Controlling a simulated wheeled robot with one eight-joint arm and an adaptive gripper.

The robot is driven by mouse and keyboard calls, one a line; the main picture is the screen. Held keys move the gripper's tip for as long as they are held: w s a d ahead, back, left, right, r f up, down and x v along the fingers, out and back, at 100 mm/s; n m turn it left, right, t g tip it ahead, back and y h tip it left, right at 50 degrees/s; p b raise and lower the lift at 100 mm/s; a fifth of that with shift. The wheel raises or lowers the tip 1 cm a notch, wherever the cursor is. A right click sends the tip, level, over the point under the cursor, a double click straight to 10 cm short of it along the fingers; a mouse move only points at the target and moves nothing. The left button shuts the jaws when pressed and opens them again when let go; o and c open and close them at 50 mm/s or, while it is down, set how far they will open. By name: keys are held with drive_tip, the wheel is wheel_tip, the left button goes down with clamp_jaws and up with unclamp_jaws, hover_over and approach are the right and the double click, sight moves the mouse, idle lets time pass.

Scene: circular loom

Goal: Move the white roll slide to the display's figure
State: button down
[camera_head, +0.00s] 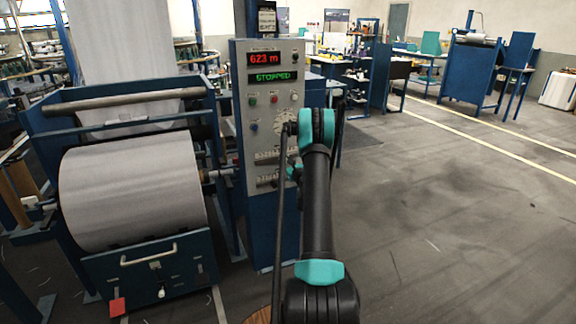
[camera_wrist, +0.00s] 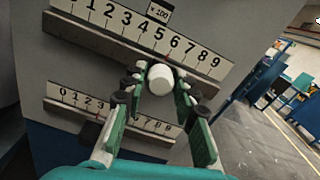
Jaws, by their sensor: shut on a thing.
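The control panel's display (camera_head: 264,58) reads 623 m in red. In the wrist view the white slide knob (camera_wrist: 160,77) sits between my fingertips, just below the upper scale (camera_wrist: 150,30), which is numbered and marked x100. My gripper (camera_wrist: 158,88) is shut on this knob. The knob lies below the region of figures 5 and 6, but the view is tilted and I cannot tell the exact reading. A lower numbered scale (camera_wrist: 70,106) is partly hidden by my fingers. In the head view my arm hides the gripper and part of the panel.
A green display (camera_head: 272,76) reads STOPPED, with buttons and a dial below it. A large white fabric roll (camera_head: 132,190) stands left of the panel. Blue workbenches (camera_head: 470,70) stand at the back right. The floor (camera_head: 450,220) on the right is clear.

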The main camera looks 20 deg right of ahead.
drive_tip(key=shift+d, duration=0.1)
drive_tip(key=c, duration=1.3)
unclamp_jaws()
drive_tip(key=shift+o, duration=0.2)
drive_tip(key=shift+s, duration=0.1)
drive_tip(key=s, duration=0.7)
drive_tip(key=shift+s, duration=0.2)
drive_tip(key=shift+d, duration=0.1)
